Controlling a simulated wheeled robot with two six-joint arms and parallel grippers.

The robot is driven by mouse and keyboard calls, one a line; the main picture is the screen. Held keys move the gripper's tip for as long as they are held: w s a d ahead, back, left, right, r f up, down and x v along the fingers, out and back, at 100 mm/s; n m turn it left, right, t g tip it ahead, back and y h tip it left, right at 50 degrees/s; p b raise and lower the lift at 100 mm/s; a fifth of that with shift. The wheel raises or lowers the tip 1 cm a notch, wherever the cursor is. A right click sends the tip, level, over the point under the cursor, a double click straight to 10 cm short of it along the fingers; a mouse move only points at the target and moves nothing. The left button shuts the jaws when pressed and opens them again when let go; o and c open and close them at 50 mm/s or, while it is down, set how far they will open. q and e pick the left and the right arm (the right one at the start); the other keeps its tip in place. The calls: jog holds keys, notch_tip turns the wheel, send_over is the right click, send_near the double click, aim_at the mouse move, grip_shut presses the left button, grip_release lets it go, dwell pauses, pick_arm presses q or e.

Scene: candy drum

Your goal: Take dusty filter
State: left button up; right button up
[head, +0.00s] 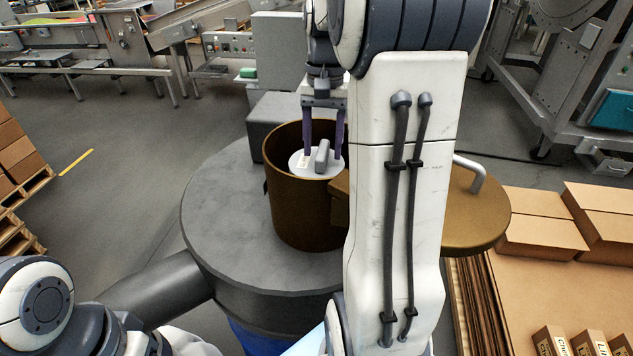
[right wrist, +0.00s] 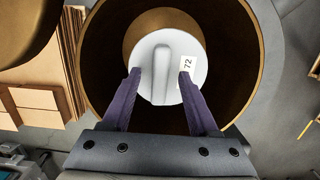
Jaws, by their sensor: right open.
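The filter shows as a pale round disc with a raised bar handle and a label (head: 308,165), down inside a brown open cylinder (head: 305,215). In the right wrist view the filter (right wrist: 160,58) carries a white tag reading 72. My right gripper (head: 322,152) points down into the cylinder's mouth. Its two purple fingers are spread on either side of the bar, with nothing between them that I can see gripped. In the right wrist view the open fingertips (right wrist: 158,75) overlap the disc's edges; contact cannot be told. My left gripper is out of view.
The cylinder stands on a round grey drum top (head: 225,215). A brown lid with a handle (head: 470,210) is swung out to the right. Cardboard boxes (head: 540,235) lie at right, and conveyor machines stand behind.

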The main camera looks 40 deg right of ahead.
grip_shut()
dwell(1.4)
